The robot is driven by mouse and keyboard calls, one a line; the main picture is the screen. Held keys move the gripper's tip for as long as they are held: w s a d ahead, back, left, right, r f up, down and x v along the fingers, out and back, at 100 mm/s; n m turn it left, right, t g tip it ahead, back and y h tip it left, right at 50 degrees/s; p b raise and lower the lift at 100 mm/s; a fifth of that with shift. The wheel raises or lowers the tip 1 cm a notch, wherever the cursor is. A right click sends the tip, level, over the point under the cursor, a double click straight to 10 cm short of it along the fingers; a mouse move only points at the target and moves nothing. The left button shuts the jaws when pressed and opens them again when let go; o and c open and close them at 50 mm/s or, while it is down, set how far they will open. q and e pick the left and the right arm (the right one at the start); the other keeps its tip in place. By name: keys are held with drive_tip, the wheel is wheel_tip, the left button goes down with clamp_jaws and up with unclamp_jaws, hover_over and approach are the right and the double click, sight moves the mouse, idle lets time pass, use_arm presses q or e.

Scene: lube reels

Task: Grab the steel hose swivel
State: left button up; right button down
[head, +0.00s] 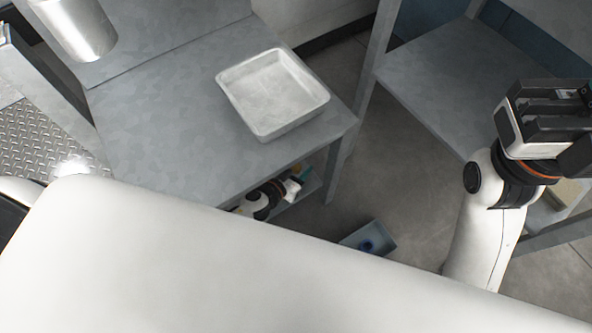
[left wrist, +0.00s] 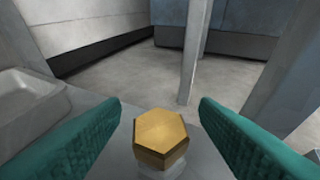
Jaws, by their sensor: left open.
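A brass-coloured hexagonal fitting (left wrist: 161,136) on a pale round neck shows at the lower middle of the left wrist view. I cannot tell whether it is part of the steel hose swivel. My left gripper (left wrist: 160,125) is open, with one teal finger on each side of the fitting and visible gaps between. In the head view my left gripper (head: 297,178) is small, by the table's front edge, partly hidden behind my white arm. I cannot make out the swivel there. My right gripper (head: 548,118) is at the right, its fingertip gap unclear.
A pale metal tray (head: 234,83) sits on the grey table (head: 150,125). A metal cylinder (head: 75,28) stands at the upper left. A grey shelf unit (head: 440,75) is at the right. A bin (head: 386,236) with something blue inside is on the floor between them.

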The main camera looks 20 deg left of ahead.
use_arm(q)
drive_tip(key=shift+c, duration=0.3)
drive_tip(key=c, duration=1.1)
drive_tip(key=shift+o, duration=0.2)
drive_tip(key=shift+r, duration=0.1)
